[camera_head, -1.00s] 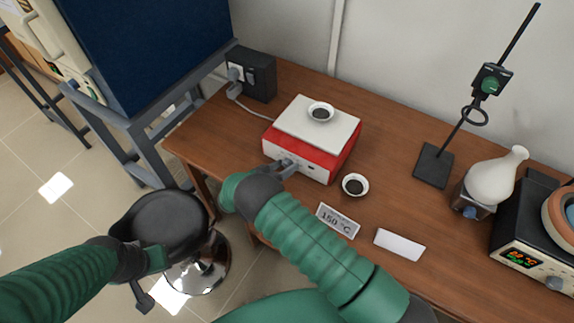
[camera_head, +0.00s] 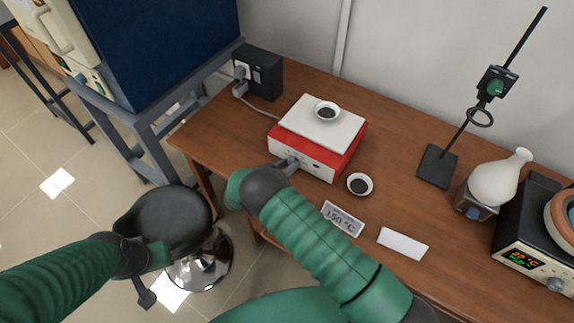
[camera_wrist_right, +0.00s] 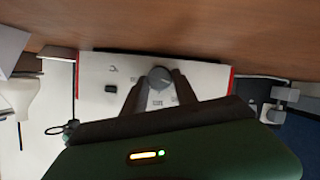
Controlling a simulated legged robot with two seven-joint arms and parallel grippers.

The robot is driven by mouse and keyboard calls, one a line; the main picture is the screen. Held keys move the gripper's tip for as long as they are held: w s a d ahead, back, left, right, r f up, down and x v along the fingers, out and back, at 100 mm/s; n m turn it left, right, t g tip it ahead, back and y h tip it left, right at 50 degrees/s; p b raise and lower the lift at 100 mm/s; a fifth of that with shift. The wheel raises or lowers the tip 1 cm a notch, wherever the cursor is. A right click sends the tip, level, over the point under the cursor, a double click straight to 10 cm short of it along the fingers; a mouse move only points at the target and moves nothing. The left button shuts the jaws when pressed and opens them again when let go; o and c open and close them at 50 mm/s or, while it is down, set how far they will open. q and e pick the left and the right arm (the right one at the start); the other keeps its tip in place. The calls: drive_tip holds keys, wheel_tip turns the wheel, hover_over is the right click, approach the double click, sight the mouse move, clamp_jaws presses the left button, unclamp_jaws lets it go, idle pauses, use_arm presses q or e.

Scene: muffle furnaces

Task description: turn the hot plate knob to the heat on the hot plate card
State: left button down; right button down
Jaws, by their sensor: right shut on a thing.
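The hot plate has a red body (camera_head: 350,158) and a white top, and stands on the brown table. Its white front panel (camera_wrist_right: 206,78) fills the middle of the right wrist view, upside down. The round grey knob (camera_wrist_right: 160,76) sits on that panel, with small printed marks around it too small to read. My right gripper (camera_head: 290,163) is at the panel; in the right wrist view its two fingers (camera_wrist_right: 159,84) are closed around the knob. The hot plate card (camera_head: 342,218) reads 150 °C. My left gripper (camera_head: 147,292) hangs by the stool, its jaws unclear.
A small dish (camera_head: 326,111) sits on the hot plate and another dish (camera_head: 360,185) beside it. A blank white card (camera_head: 402,244), a stand (camera_head: 437,166), a white flask (camera_head: 498,178) and a lit device (camera_head: 525,262) are to the right. A black stool (camera_head: 172,218) stands at left.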

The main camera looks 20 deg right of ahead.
drive_tip(key=m+t+y, duration=0.1)
drive_tip(key=m, duration=0.1)
drive_tip(key=m+t, duration=0.1)
drive_tip(key=shift+s+d+m+y, duration=0.15)
drive_tip(key=shift+d+m+y, duration=0.05)
drive_tip(key=shift+m+y, duration=0.2)
idle(0.5)
drive_tip(key=c, duration=1.3)
unclamp_jaws()
drive_tip(key=o, duration=0.3)
drive_tip(key=shift+w+d+f, duration=0.1)
drive_tip(key=shift+w+f, duration=0.1)
drive_tip(key=shift+o, duration=0.2)
drive_tip(key=shift+s+r, duration=0.1)
drive_tip(key=shift+r, duration=0.05)
